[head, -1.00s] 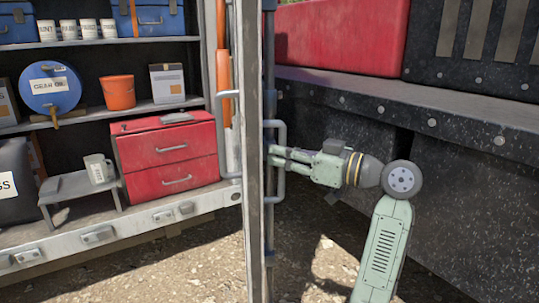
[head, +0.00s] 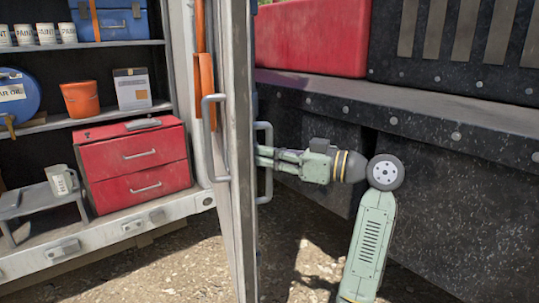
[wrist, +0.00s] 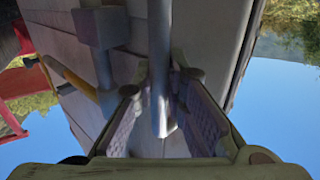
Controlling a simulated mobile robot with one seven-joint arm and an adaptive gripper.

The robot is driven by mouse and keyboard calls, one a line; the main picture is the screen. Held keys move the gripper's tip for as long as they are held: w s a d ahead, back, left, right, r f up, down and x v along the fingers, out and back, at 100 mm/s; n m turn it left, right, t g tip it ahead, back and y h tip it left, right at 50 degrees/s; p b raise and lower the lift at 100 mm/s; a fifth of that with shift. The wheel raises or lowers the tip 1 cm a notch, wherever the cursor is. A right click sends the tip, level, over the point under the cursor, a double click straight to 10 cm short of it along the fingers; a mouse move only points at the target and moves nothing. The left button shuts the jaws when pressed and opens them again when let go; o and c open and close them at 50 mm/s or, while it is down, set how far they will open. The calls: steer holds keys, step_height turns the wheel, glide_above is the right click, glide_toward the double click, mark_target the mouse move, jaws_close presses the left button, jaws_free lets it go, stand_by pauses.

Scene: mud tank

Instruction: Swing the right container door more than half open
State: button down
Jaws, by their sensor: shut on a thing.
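The right container door (head: 241,200) stands swung out from the container and shows almost edge-on in the head view. A bar handle (head: 269,190) stands out from its right face, and a second grey bar handle (head: 206,140) shows on its left. My gripper (head: 262,156) reaches in from the right and is shut on the right-hand handle. In the wrist view the handle (wrist: 159,60) runs as a grey bar between the two fingers (wrist: 162,85). The door's pale panel (wrist: 120,72) fills the space behind it. The exact finger contact is partly hidden.
A dark speckled tank wall (head: 450,190) with a ledge stands close behind my arm. Bare ground lies below the door.

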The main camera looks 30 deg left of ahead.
steer(key=c, duration=1.6)
jaws_free()
steer(key=shift+a, duration=0.15)
steer(key=w+d, duration=0.1)
steer(key=d, duration=1.1)
steer(key=shift+w, duration=0.15)
steer(key=shift+d, duration=0.15)
